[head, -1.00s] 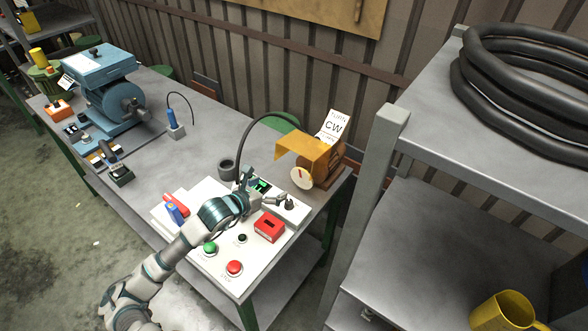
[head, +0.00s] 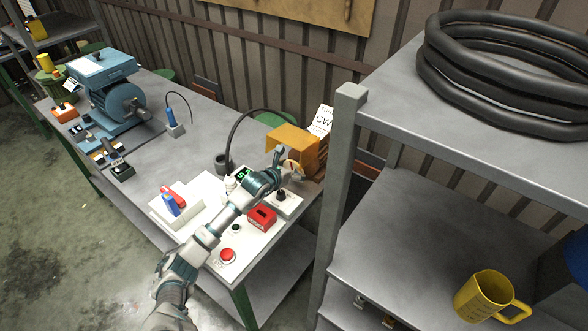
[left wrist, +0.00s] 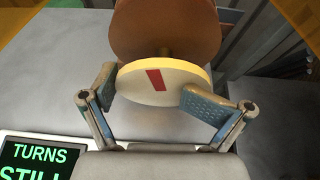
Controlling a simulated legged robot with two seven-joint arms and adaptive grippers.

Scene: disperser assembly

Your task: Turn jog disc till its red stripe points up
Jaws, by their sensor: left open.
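The jog disc (left wrist: 138,88) is a pale round disc on a short shaft, with a short red stripe (left wrist: 156,80) on its face. In the left wrist view the stripe leans, its upper end to the left. My left gripper (left wrist: 148,97) is open, with one finger on each side of the disc; I cannot tell whether the pads touch its rim. In the head view my left gripper (head: 286,167) is in front of the disc and hides part of it.
An orange guard (head: 290,139) covers the disc's unit, and a "CW" card (head: 322,119) stands behind. A display (left wrist: 40,160) reads "TURNS STILL". A shelf (head: 430,210) stands right.

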